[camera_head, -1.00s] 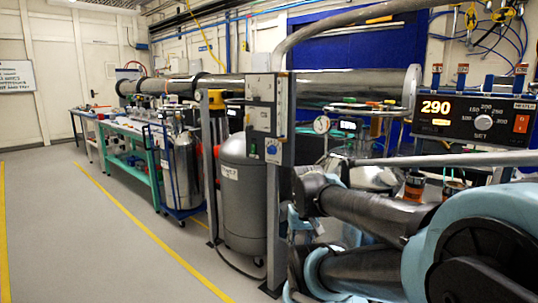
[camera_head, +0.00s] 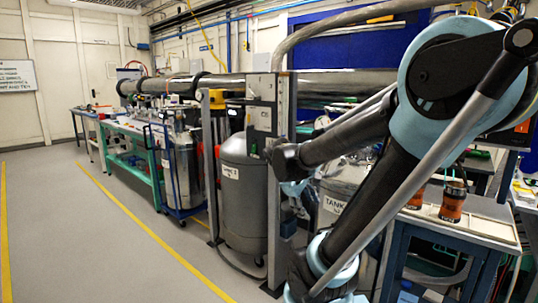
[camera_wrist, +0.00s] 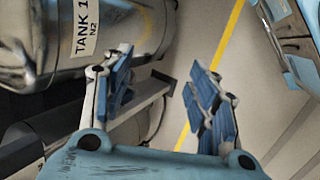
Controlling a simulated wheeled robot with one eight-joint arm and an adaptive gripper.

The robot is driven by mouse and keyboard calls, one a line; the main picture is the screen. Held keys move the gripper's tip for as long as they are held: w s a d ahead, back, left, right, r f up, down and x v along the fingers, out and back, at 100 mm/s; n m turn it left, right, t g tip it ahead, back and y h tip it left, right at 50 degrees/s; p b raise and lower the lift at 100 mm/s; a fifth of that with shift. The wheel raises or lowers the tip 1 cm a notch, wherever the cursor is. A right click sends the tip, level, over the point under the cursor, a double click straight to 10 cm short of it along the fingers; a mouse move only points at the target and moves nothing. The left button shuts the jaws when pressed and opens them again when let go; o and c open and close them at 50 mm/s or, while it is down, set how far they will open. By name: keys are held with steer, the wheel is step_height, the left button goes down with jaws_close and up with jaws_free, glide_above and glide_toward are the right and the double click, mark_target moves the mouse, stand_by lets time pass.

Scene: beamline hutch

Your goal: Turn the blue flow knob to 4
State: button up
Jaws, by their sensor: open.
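The blue flow knob does not show clearly in either current view. In the head view my arm's dark end covers the front of the grey post (camera_head: 282,100) just below the grey panel boxes (camera_head: 260,117), where a blue dial showed earlier. In the wrist view my gripper (camera_wrist: 161,62) is open and empty, its two blue-padded fingers wide apart. Between and beyond the fingers are a dark bar and floor. No knob is seen between them.
A tank labelled TANK 1 N2 (camera_wrist: 50,35) lies close to the left finger in the wrist view. In the head view a grey tank (camera_head: 242,215) stands left of the post. A workbench (camera_head: 470,225) is at right. The floor (camera_head: 110,240) at left is clear.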

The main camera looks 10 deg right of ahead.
steer(key=w+a+r+n+t+h, duration=0.2)
steer(key=w+a+r+n, duration=0.15)
steer(key=w, duration=0.35)
steer(key=w+a+r+n+t+h, duration=0.2)
steer(key=w+a+n, duration=0.25)
steer(key=w, duration=0.25)
steer(key=w+a+r+n+t+h, duration=0.2)
steer(key=w+a+r+n, duration=0.1)
steer(key=w+a, duration=0.3)
steer(key=w+a+r+n+t+h, duration=0.1)
steer(key=w+a+n+t+h, duration=0.15)
steer(key=w+a+n, duration=0.4)
steer(key=w+d+m, duration=0.2)
steer(key=w+d, duration=0.8)
steer(key=d, duration=0.1)
steer(key=shift+d+r, duration=0.15)
steer(key=shift+d, duration=0.15)
steer(key=shift+m+t+y, duration=0.25)
steer(key=shift+c, duration=0.6)
steer(key=c, duration=0.9)
